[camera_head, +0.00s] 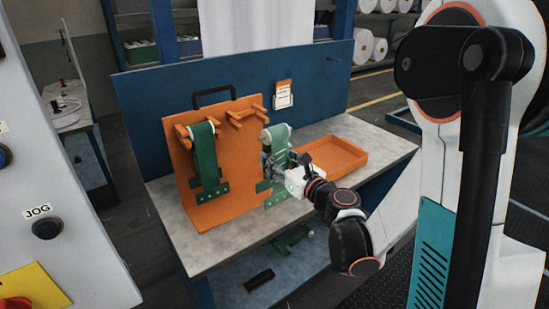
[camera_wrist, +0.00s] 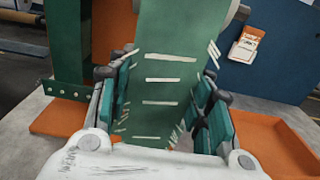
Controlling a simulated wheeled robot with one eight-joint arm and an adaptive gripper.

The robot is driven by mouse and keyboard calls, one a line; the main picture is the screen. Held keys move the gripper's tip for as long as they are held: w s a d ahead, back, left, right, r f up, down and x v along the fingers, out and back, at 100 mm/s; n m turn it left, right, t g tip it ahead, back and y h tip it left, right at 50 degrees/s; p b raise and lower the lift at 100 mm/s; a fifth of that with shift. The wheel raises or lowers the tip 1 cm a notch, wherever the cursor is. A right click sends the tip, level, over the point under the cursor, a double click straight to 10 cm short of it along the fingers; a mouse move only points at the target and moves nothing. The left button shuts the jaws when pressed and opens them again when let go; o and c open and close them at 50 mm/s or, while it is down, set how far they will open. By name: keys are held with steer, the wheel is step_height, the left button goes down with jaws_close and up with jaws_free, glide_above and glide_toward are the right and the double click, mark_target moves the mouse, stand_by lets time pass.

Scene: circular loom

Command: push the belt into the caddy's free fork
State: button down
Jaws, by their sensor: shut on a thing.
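The orange caddy (camera_head: 225,165) stands upright on the bench, with two forks at its top. Its left fork (camera_head: 182,131) bears a hanging green belt (camera_head: 205,160). Its right fork (camera_head: 240,118) is empty. My gripper (camera_head: 270,160) is shut on another green belt (camera_head: 279,137), just right of and below the free fork. In the wrist view this belt (camera_wrist: 165,60), marked with white stitches, runs upright between my teal finger pads (camera_wrist: 165,110). The belt appears apart from the fork; the exact gap is hard to tell. My fingers partly hide its lower part.
An orange tray (camera_head: 335,157) lies on the grey bench (camera_head: 240,235) right of my gripper. A blue back panel (camera_head: 145,100) with an orange-and-white tag (camera_head: 283,94) stands behind. The bench front is clear. Dark and green items lie on the lower shelf.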

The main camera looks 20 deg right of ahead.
steer(key=shift+w+a, duration=0.2)
steer(key=shift+w, duration=0.3)
steer(key=p, duration=0.1)
glide_toward(243, 133)
steer(key=shift+s, duration=0.75)
steer(key=shift+d, duration=0.15)
steer(key=shift+w, duration=0.25)
steer(key=shift+w, duration=0.3)
steer(key=shift+x, duration=0.8)
steer(key=shift+b+x, duration=0.3)
steer(key=shift+x, duration=1.15)
steer(key=c, duration=0.7)
jaws_free()
steer(key=shift+a, duration=0.2)
steer(key=shift+c, duration=0.2)
